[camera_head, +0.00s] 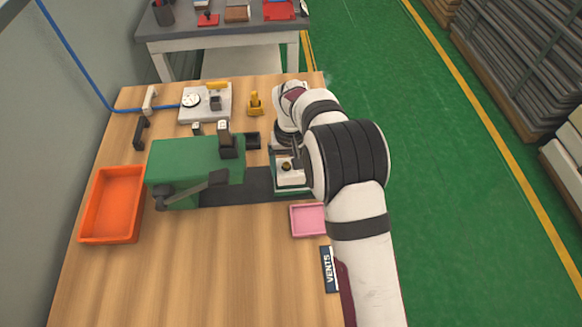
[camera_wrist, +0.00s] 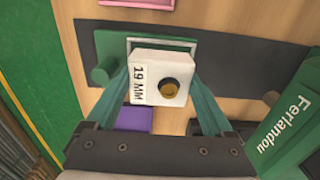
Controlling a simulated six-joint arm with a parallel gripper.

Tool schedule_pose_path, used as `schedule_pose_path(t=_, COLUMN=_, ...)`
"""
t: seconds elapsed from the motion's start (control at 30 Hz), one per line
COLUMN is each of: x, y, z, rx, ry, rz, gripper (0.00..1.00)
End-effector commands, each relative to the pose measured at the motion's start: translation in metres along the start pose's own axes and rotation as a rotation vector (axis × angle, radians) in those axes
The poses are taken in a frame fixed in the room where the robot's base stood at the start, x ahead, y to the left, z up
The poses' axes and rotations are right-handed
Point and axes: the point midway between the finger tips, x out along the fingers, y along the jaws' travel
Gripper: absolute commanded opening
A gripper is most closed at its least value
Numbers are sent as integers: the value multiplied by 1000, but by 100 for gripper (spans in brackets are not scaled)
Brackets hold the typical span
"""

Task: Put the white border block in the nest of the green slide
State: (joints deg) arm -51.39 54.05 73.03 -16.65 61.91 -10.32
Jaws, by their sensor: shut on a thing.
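The white border block (camera_wrist: 160,78), marked "19 MM" and with a round brass-coloured centre, is between my gripper's (camera_wrist: 160,85) two green fingers. My gripper is shut on it. The block also shows in the head view (camera_head: 288,168), close beside my wrist. I cannot tell whether the block touches the nest. The slide's near edge shows in the head view (camera_head: 293,191).
A dark rail (camera_head: 238,187) runs from the slide to the green machine (camera_head: 195,160). A pink tray (camera_head: 308,219) is near the slide; an orange tray (camera_head: 112,204) stands left. A purple thing (camera_wrist: 133,118) lies below the fingers.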

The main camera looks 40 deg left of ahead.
Motion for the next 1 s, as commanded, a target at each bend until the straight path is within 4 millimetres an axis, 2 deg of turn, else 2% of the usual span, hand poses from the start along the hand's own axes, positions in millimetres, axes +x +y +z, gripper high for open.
schedule_pose_path(t=0.07, x=8, y=0, z=0, rx=-1, ry=1, rz=0, gripper=28)
schedule_pose_path(t=0.4, x=12, y=1, z=0, rx=-1, ry=1, rz=0, gripper=28)
schedule_pose_path(t=0.43, x=12, y=1, z=0, rx=-1, ry=1, rz=0, gripper=92)
schedule_pose_path(t=0.5, x=11, y=1, z=0, rx=-1, ry=1, rz=0, gripper=100)
schedule_pose_path(t=0.77, x=5, y=1, z=-1, rx=-1, ry=4, rz=0, gripper=100)
schedule_pose_path(t=0.87, x=-17, y=0, z=-1, rx=0, ry=6, rz=-1, gripper=100)
schedule_pose_path(t=1.0, x=-58, y=1, z=-1, rx=0, ry=6, rz=0, gripper=100)
